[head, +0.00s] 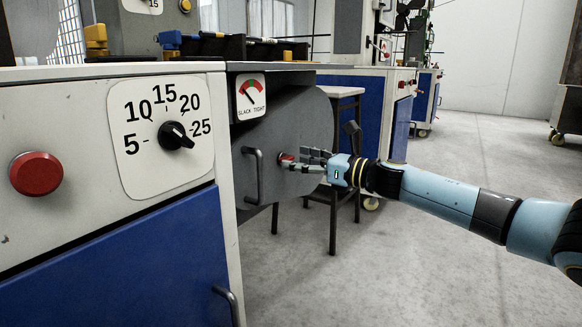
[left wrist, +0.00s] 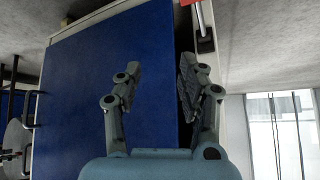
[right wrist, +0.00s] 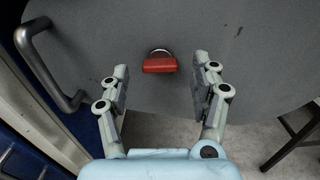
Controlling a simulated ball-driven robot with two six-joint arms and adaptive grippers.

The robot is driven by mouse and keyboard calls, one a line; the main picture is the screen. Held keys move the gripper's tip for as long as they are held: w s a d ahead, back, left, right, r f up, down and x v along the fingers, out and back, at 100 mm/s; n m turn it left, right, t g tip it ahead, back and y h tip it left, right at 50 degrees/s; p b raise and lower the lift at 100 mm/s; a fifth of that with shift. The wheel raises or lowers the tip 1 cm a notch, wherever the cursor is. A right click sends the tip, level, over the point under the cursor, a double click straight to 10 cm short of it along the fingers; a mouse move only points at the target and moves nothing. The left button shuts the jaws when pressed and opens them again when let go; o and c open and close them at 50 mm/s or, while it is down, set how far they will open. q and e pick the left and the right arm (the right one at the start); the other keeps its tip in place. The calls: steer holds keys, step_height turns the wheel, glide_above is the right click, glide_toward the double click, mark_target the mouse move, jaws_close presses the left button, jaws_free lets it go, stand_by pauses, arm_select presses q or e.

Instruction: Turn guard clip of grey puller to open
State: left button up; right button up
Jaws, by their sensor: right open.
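The grey guard plate (head: 290,110) of the puller stands at the end of the machine. The red guard clip (right wrist: 159,65) sits on it, its bar lying crosswise in the right wrist view on a pale round base. The clip also shows at the fingertips in the head view (head: 285,157). My right gripper (right wrist: 162,80) is open, with one finger on each side of the clip and visible gaps between. It reaches in from the right in the head view (head: 301,160). My left gripper (left wrist: 157,80) is open and empty before a blue panel, outside the head view.
A grey handle (head: 254,175) is on the guard left of the clip. The machine front carries a black dial (head: 176,136), a red button (head: 36,173) and a slack/tight gauge (head: 250,97). A small table (head: 340,92) stands behind the guard. The floor at right is clear.

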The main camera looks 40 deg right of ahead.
mark_target(286, 159)
arm_select(q)
steer(key=shift+f+t, duration=0.25)
steer(key=shift+t, duration=0.05)
arm_select(e)
steer(key=shift+x, duration=1.3)
steer(key=c, duration=1.2)
steer(key=shift+o, duration=0.2)
